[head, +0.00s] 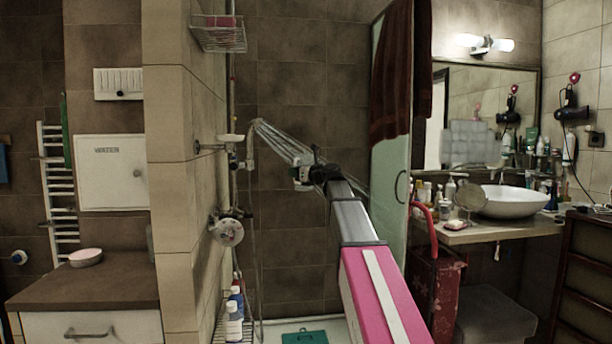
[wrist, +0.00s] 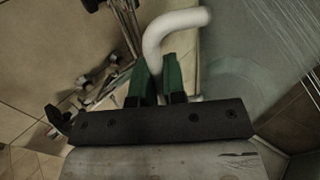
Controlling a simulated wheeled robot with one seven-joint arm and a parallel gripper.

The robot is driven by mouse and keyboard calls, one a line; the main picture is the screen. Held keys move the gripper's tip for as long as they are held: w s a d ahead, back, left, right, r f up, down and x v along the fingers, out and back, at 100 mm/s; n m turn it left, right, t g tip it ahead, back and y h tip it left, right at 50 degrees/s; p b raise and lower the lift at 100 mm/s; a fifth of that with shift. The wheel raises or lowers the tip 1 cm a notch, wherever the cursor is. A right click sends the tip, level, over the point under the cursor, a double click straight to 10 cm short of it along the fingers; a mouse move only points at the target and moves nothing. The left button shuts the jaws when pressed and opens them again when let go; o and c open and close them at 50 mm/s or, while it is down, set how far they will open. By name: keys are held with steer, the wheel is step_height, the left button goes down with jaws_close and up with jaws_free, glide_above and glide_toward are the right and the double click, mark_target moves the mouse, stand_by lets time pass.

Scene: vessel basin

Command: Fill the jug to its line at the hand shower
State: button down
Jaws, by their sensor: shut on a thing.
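My gripper (head: 308,172) reaches into the shower area. In the wrist view its green fingers (wrist: 161,80) are shut on a white curved handle (wrist: 175,22), which appears to belong to the jug. A pale, see-through round form, apparently the jug's body (wrist: 228,75), shows right of the fingers. I cannot make out its line or a water level. The white hand shower (head: 251,142) sits on the wall rail, left of my gripper. Water streams (head: 283,143) spray from it down to the right, past my gripper. I cannot tell whether water enters the jug.
A tiled pillar (head: 172,160) stands left of the shower. A mixer valve (head: 227,230) and a wire basket (head: 219,36) are on the shower wall. Bottles (head: 234,318) stand low there. A glass panel (head: 388,180) with a dark towel (head: 398,75) borders the right side.

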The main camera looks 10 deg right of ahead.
steer(key=w+a, duration=0.3)
steer(key=w, duration=0.7)
steer(key=shift+a, duration=0.35)
steer(key=s+d, duration=0.4)
steer(key=s, duration=0.8)
steer(key=shift+d, duration=0.25)
steer(key=shift+s, duration=0.15)
